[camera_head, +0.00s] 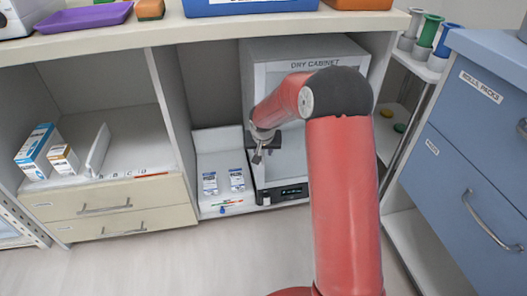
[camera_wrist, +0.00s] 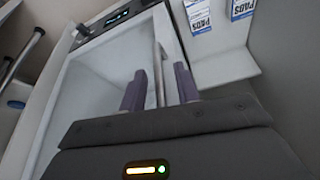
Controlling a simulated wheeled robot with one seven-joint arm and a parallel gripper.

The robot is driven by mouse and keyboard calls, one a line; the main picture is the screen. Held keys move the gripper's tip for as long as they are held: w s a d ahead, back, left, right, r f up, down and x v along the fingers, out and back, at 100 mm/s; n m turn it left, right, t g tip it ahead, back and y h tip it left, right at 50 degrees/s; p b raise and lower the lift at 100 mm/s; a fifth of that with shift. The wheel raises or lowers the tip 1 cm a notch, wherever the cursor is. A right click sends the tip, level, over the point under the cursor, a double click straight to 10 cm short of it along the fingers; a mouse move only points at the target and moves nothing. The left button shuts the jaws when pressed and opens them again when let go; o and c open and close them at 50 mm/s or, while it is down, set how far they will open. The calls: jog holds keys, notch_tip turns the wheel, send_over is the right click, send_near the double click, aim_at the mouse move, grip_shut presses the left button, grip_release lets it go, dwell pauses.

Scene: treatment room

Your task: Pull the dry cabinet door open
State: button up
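The dry cabinet (camera_head: 262,50) is a grey-white box with a labelled, pale-framed door, standing under the counter. Its door looks shut; my red arm hides much of it. My gripper (camera_head: 258,155) is at the left part of the door in the head view. In the wrist view, the cabinet door (camera_wrist: 95,75) fills the left and middle. A thin upright handle bar (camera_wrist: 157,68) shows between the two fingers of my gripper (camera_wrist: 160,88). The fingers are apart, with space around the bar; contact is not clear.
A white shelf (camera_head: 215,155) with blue-labelled pads packs is left of the cabinet. Drawers (camera_head: 110,205) and boxes are farther left. A blue drawer unit (camera_head: 470,150) and a rack with cups (camera_head: 428,35) stand right. The floor (camera_head: 200,260) in front is clear.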

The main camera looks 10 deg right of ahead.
jog(key=shift+w+f, duration=0.1)
jog(key=shift+f, duration=0.15)
grip_shut()
